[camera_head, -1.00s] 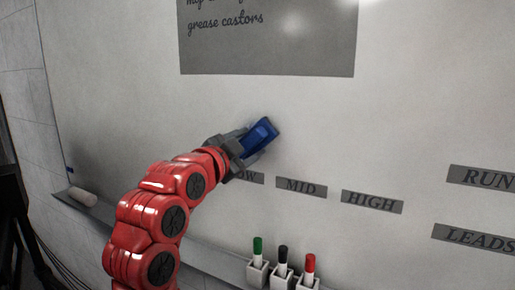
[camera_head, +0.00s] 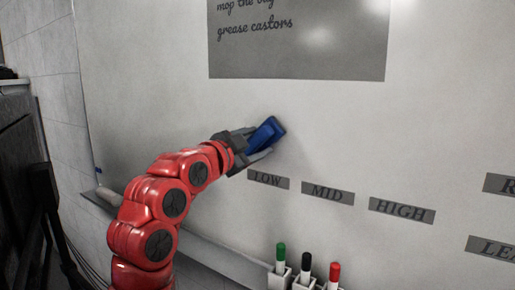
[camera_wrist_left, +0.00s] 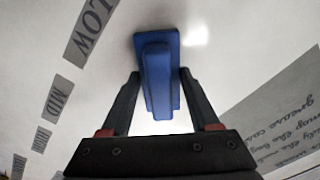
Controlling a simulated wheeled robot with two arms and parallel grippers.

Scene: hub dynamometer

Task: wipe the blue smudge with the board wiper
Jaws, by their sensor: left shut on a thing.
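The blue board wiper (camera_head: 268,134) is in my left gripper (camera_head: 256,146), close to the whiteboard (camera_head: 165,90), above the LOW label. In the left wrist view the wiper (camera_wrist_left: 157,75) sits between the two fingers of my left gripper (camera_wrist_left: 160,95), its pad end toward the board. Whether the pad touches the board I cannot tell. No blue smudge shows; the wiper and gripper may hide it. My right gripper is not in view.
LOW (camera_head: 268,179), MID (camera_head: 327,193) and HIGH (camera_head: 401,210) labels lie below the wiper. A grey note panel (camera_head: 300,50) is above. Green, black and red markers (camera_head: 306,265) stand in holders at the bottom. A ledge (camera_head: 225,258) runs along the board's lower edge.

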